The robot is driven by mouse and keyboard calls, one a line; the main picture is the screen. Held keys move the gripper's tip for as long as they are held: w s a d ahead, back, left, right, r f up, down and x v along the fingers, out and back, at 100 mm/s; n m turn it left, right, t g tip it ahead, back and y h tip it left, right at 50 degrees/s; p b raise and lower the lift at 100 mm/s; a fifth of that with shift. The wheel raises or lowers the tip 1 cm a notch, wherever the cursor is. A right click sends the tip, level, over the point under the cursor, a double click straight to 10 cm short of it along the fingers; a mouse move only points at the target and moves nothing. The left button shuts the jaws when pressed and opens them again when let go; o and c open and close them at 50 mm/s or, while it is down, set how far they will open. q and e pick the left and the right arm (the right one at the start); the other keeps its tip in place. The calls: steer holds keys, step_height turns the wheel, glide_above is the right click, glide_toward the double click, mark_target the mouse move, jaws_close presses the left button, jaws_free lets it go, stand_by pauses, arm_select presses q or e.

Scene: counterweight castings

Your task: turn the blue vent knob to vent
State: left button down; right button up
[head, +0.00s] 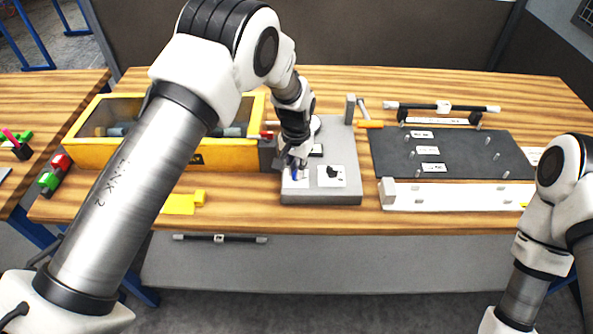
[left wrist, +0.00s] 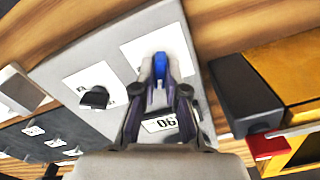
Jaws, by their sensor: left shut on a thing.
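The blue vent knob (head: 294,174) sits on a white label plate at the front left of the grey control panel (head: 320,198). It also shows in the left wrist view (left wrist: 160,66), between the fingertips. My left gripper (head: 293,164) points down over the knob and is shut on it; its fingers (left wrist: 160,80) hide part of the knob. The knob's markings are mostly covered, so I cannot tell which setting it points to. My right arm shows at the right edge, but its gripper is out of view.
A black knob (head: 332,172) on its own white plate stands just right of the blue one. A yellow box (head: 200,158) with a clear lid is left of the panel. A dark board (head: 455,153) with pegs and a white rail (head: 455,198) lie to the right.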

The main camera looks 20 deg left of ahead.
arm_select(q)
steer(key=n, duration=0.3)
steer(key=n+b, duration=0.1)
steer(key=shift+s+f+n, duration=0.25)
steer(key=shift+n, duration=0.15)
stand_by(0.4)
steer(key=c, duration=1.2)
jaws_free()
steer(key=shift+w+r, duration=0.1)
steer(key=shift+w, duration=0.05)
steer(key=shift+r, duration=0.15)
steer(key=shift+r, duration=0.35)
step_height(320, 180, up, 11)
